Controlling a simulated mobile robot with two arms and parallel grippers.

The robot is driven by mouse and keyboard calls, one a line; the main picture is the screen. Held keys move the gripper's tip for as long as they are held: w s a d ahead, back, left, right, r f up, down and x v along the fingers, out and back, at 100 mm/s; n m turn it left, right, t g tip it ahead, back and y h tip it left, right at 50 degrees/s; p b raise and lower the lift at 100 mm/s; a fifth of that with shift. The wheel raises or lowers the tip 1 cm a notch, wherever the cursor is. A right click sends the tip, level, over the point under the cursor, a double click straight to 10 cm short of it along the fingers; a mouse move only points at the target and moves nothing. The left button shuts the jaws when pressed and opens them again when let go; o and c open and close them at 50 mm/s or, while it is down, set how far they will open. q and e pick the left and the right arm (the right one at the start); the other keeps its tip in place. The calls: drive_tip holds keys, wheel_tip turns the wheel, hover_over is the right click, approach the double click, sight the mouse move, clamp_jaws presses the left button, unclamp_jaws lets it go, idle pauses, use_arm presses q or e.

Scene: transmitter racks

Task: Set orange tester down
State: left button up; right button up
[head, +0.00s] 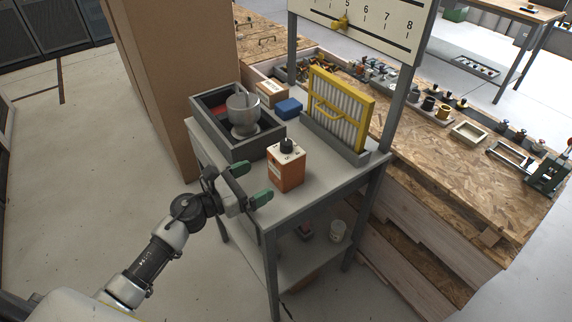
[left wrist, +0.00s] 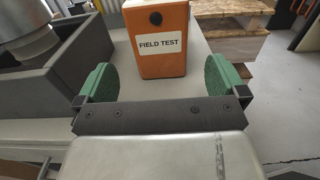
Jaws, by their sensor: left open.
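The orange tester (head: 286,168) stands upright on the grey table top (head: 317,187), near its front left edge. It is a box with a light grey top and a black knob. In the left wrist view the tester (left wrist: 158,45) shows a "FIELD TEST" label and stands just beyond the fingertips. My left gripper (head: 252,184) is open and empty, with green finger pads, just left of the tester and apart from it. In the left wrist view the open gripper (left wrist: 165,80) has one finger to each side of the tester's line. My right gripper is not in view.
A dark grey bin (head: 222,146) holding a metal cup (head: 243,112) stands left of the tester. A blue box (head: 288,107) and a yellow-framed filter (head: 340,105) in a grey holder stand behind it. A lower shelf (head: 300,262) holds small items. Wooden benches lie to the right.

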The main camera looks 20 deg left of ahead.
sight(274, 170)
use_arm(q)
drive_tip(key=x, duration=0.4)
drive_tip(key=shift+w+d+r+p, duration=0.1)
drive_tip(key=shift+w+d+p, duration=0.1)
drive_tip(key=shift+p, duration=0.15)
drive_tip(key=p+x, duration=0.1)
drive_tip(key=x, duration=0.3)
drive_tip(key=shift+w+r, duration=0.1)
drive_tip(key=shift+w, duration=0.05)
drive_tip(key=shift+w+d, duration=0.3)
drive_tip(key=shift+w, duration=0.05)
drive_tip(key=c, duration=1.1)
